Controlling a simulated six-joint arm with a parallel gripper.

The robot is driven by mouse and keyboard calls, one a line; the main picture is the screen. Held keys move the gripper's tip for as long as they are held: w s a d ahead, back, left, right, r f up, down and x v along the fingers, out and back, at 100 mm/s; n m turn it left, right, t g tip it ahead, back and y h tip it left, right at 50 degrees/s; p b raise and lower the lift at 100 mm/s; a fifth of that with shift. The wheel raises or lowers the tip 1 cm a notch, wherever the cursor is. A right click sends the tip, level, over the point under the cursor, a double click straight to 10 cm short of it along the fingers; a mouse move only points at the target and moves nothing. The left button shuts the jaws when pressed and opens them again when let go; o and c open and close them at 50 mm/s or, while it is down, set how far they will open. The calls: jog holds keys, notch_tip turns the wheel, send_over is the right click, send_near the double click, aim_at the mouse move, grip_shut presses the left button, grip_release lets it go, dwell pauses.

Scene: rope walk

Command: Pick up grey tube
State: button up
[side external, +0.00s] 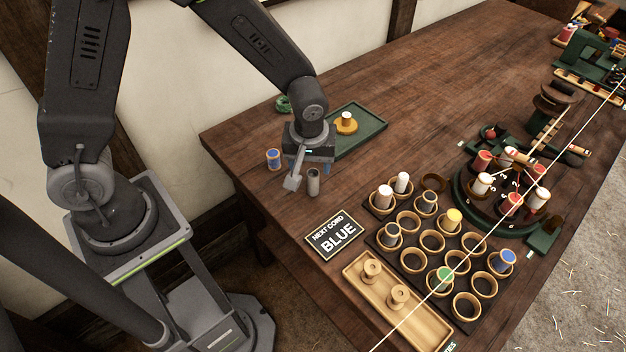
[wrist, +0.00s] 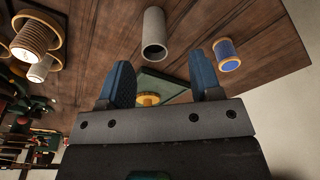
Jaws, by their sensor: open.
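The grey tube (side external: 313,183) stands upright on the wooden table in the side view, right beside my gripper (side external: 300,178). In the wrist view the grey tube (wrist: 153,34) shows its dark hollow end, beyond the fingertips and between their lines. My gripper (wrist: 160,82) is open, with its two blue-padded fingers apart and nothing between them. In the side view one finger shows clearly just left of the tube; the other is hard to make out. Whether a finger touches the tube I cannot tell.
A blue spool (side external: 273,159) stands close by on the left. A green tray (side external: 366,122) with a yellow-based spool (side external: 346,123) lies behind. A sign reading "NEXT CORD BLUE" (side external: 335,236) and a ring rack (side external: 433,241) with several spools are nearer.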

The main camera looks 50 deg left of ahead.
aim_at(313, 173)
jog(key=shift+w+f, duration=0.2)
jog(key=shift+f, duration=1.35)
jog(key=shift+w+f, duration=0.15)
jog(key=shift+f, duration=1.4)
jog(key=c, duration=1)
jog(key=shift+r, duration=0.1)
